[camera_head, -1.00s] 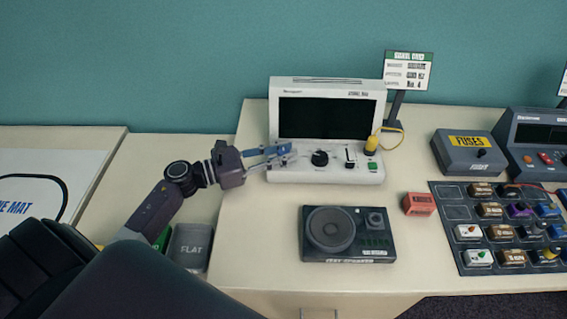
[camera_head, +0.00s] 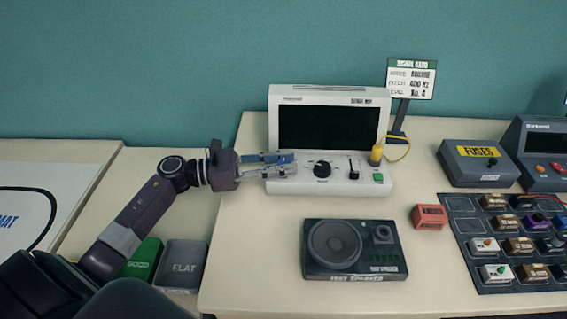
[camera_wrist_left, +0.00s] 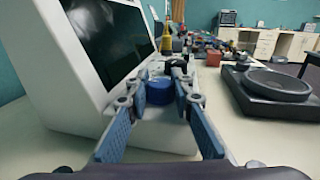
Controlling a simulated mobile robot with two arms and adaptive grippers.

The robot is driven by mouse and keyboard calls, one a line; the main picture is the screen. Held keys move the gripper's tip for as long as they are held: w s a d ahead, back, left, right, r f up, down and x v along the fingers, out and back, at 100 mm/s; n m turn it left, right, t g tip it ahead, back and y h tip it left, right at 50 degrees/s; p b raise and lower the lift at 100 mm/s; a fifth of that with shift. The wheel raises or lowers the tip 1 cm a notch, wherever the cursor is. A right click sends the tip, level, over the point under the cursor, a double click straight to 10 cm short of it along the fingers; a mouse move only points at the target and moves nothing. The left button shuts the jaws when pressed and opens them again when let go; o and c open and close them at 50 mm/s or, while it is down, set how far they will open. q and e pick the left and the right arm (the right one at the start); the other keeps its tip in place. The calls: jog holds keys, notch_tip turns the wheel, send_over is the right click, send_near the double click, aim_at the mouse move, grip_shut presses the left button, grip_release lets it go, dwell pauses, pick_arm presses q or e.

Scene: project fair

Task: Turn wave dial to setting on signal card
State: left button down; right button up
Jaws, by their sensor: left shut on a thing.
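The signal unit, a white box (camera_head: 279,124) with a dark screen, stands on the table in the head view. My left gripper (camera_head: 294,164) reaches in from the left to the left end of its control panel. In the left wrist view, its fingers are shut on a round blue dial (camera_wrist_left: 159,91), one finger on each side. In the head view the fingers mostly hide this dial; its pointer and setting marks cannot be read. The signal card (camera_head: 411,79) stands behind the unit at right; its lines seem to include "400 Hz" and "No. 4", its top line is blurred. My right gripper is out of view.
Right of the held dial are a black knob (camera_head: 322,169), a slider (camera_head: 354,168), a green button (camera_head: 378,177) and a yellow plug (camera_head: 377,153) with a cable. A speaker (camera_head: 351,249) and a red block (camera_head: 429,217) lie in front. A fuse box (camera_head: 477,161) stands right.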

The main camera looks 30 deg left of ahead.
pick_arm(q)
jog(key=c, duration=1.7)
grip_release()
jog(key=v, duration=1.2)
jog(key=shift+r, duration=0.1)
